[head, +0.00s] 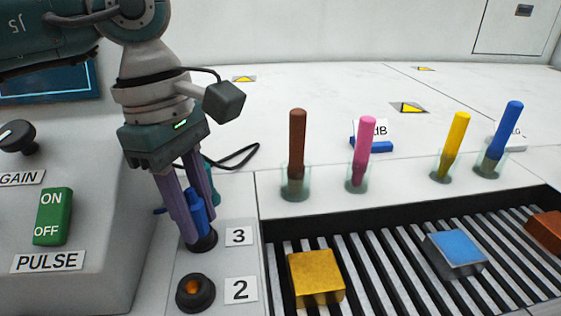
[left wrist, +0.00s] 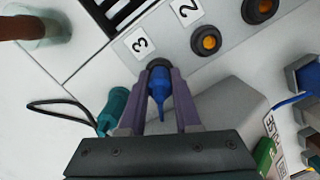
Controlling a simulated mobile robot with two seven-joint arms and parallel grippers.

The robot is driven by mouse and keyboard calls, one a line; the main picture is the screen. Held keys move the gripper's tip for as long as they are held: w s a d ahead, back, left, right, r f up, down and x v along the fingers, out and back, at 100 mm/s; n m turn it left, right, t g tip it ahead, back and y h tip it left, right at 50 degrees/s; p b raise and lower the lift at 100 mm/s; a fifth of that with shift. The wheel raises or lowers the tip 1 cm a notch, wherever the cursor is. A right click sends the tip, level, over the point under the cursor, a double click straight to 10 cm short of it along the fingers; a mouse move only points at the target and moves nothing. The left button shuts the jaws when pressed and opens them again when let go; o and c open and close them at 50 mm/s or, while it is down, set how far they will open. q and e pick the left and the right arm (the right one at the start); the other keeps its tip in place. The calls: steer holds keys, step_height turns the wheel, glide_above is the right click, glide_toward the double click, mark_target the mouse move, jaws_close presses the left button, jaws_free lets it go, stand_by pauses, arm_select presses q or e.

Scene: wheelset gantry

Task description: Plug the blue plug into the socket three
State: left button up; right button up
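The blue plug (head: 197,213) stands roughly upright between the fingers of my left gripper (head: 198,238). In the left wrist view the blue plug (left wrist: 157,90) lies between the purple fingers (left wrist: 158,80), which appear closed on its sides. The plug's lower end is at the dark ring of socket three (head: 203,241), beside the label "3". Socket three (left wrist: 158,63) is partly covered by the fingers and plug, so how deep the plug sits cannot be told. My right gripper is not in view.
Socket two (head: 196,292) is empty, with an orange centre. A teal plug (left wrist: 113,108) with a black cable lies behind the gripper. The PULSE switch (head: 53,217) is on the left housing. Coloured sticks in glass holders and a slatted conveyor (head: 377,280) with blocks are right.

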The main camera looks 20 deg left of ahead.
arm_select(q)
steer(key=o, duration=0.5)
steer(key=r, duration=0.3)
steer(key=a+r+p, duration=0.1)
steer(key=r, duration=0.6)
steer(key=shift+a+p, duration=0.15)
steer(key=shift+p, duration=0.15)
